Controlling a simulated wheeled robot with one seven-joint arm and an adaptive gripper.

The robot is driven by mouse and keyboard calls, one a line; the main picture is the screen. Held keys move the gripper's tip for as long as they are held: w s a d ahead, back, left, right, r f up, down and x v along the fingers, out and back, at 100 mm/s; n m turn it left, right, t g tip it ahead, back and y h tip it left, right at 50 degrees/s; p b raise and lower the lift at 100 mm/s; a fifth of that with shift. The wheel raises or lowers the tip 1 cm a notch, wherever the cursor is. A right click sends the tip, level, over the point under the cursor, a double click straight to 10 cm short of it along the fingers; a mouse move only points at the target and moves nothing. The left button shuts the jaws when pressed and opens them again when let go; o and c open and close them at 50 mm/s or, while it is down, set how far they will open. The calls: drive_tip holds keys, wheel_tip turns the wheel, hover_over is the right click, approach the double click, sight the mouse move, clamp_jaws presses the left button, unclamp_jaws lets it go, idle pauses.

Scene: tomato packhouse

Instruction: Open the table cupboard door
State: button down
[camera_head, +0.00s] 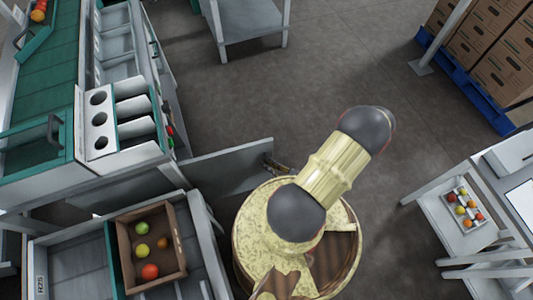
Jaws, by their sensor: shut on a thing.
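The cupboard door (225,166) is a plain grey panel. It stands out to the right from the side of the grey table below the sorting line, so it is open at an angle. My gripper (275,163) is at the door's free outer end, small and mostly hidden behind my own cream arm with dark joints. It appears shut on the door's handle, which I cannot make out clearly. The inside of the cupboard is hidden from this view.
A brown carton (184,245) with several tomatoes lies in a grey tray at lower left. A side table (437,200) holds a tomato tray at right. Stacked cartons (490,45) stand on a blue pallet (460,80). The grey floor (320,70) beyond the door is clear.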

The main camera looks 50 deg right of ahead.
drive_tip(key=shift+d, duration=0.2)
drive_tip(key=c, duration=2)
unclamp_jaws()
drive_tip(key=shift+a, duration=0.1)
drive_tip(key=shift+s, duration=0.15)
drive_tip(key=s, duration=1.1)
drive_tip(key=shift+s, duration=0.4)
